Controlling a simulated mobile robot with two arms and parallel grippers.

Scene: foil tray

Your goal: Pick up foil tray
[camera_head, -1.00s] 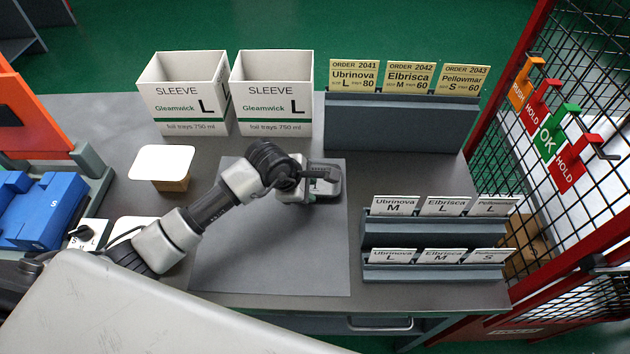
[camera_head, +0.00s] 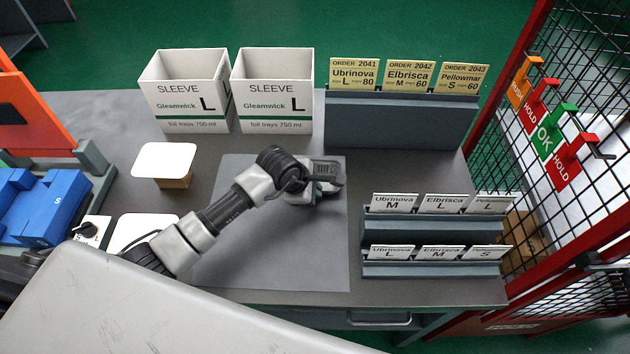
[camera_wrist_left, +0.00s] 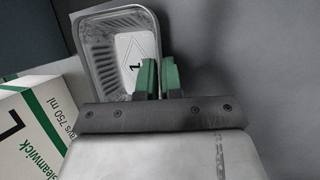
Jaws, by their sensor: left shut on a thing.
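The foil tray (camera_wrist_left: 97,50) is a silvery, open rectangular tray with a ribbed wall and a white label on its floor, at the upper left of the left wrist view. My left gripper (camera_wrist_left: 158,75) has its green fingers close together at the tray's near right wall and is shut on it. In the head view the left gripper (camera_head: 318,188) is over the far right part of the grey mat. There the tray (camera_head: 330,171) shows as a small dark shape beside the fingers, partly hidden. My right gripper is not in view.
Two white sleeve boxes (camera_head: 190,92) (camera_head: 272,92) stand behind the mat (camera_head: 290,265). A white-topped block (camera_head: 165,160) is left. An order-card rack (camera_head: 395,120) and two label racks (camera_head: 430,230) stand right. The front of the mat is clear.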

